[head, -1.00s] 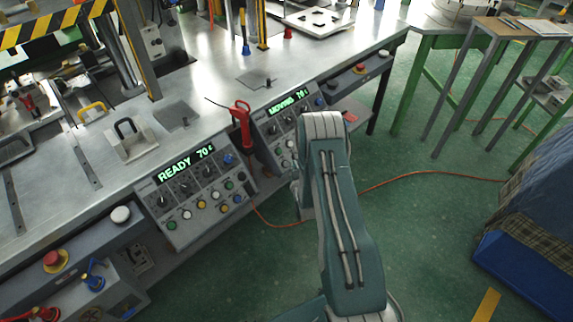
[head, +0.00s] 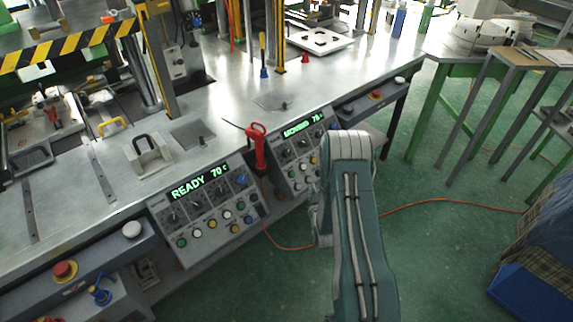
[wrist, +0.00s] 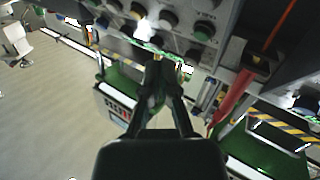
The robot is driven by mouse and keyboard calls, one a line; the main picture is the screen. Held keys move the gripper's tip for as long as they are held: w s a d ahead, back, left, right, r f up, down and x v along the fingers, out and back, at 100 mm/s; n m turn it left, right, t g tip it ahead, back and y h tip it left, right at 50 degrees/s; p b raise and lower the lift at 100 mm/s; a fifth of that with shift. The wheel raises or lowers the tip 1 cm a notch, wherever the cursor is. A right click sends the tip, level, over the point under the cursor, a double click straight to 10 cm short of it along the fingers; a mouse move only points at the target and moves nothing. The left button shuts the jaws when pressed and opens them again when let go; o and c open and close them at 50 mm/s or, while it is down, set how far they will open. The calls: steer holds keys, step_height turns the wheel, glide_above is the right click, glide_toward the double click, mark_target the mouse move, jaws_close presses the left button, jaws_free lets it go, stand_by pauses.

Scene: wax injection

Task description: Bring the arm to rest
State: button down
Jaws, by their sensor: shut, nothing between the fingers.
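My arm (head: 355,225) shows in the head view, folded up in front of the bench, with its upper link and elbow end standing just right of the second control panel. My gripper is hidden from the head view. In the wrist view my gripper (wrist: 158,75) has its dark fingers together with nothing between them. Knobs and buttons of a control panel (wrist: 165,25) show beyond the fingertips. I cannot tell how far apart they are.
The steel bench (head: 100,200) carries a READY panel (head: 208,205) and a second panel (head: 298,150). A red-handled tool (head: 257,148) hangs between them. An orange cable (head: 420,202) crosses the green floor. A blue-based covered thing (head: 535,270) stands at right.

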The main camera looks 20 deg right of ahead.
steer(key=shift+r, duration=0.1)
steer(key=w+a+r+g+y, duration=0.1)
steer(key=w+a+r, duration=0.1)
steer(key=r, duration=0.5)
steer(key=w+a+r+g, duration=0.1)
steer(key=w+r, duration=0.1)
steer(key=r, duration=0.4)
steer(key=s+a+r+g+y, duration=0.1)
steer(key=s+a+r+g, duration=0.15)
steer(key=r, duration=0.45)
steer(key=s+a+r+g, duration=0.1)
steer(key=s+a+r, duration=0.25)
steer(key=r, duration=0.35)
steer(key=s+a+r+g, duration=0.1)
steer(key=s+a+r, duration=0.1)
steer(key=s, duration=0.8)
steer(key=s+a+r+g+y, duration=0.1)
steer(key=s+a+r+g, duration=0.1)
steer(key=s, duration=0.8)
steer(key=s+a+r+g, duration=0.2)
steer(key=s+a+r, duration=0.2)
steer(key=s, duration=0.6)
step_height(320, 180, up, 2)
steer(key=shift+s+a+n+y, duration=0.15)
steer(key=shift+a+n+y, duration=0.15)
steer(key=shift+y, duration=0.1)
steer(key=shift+g, duration=0.25)
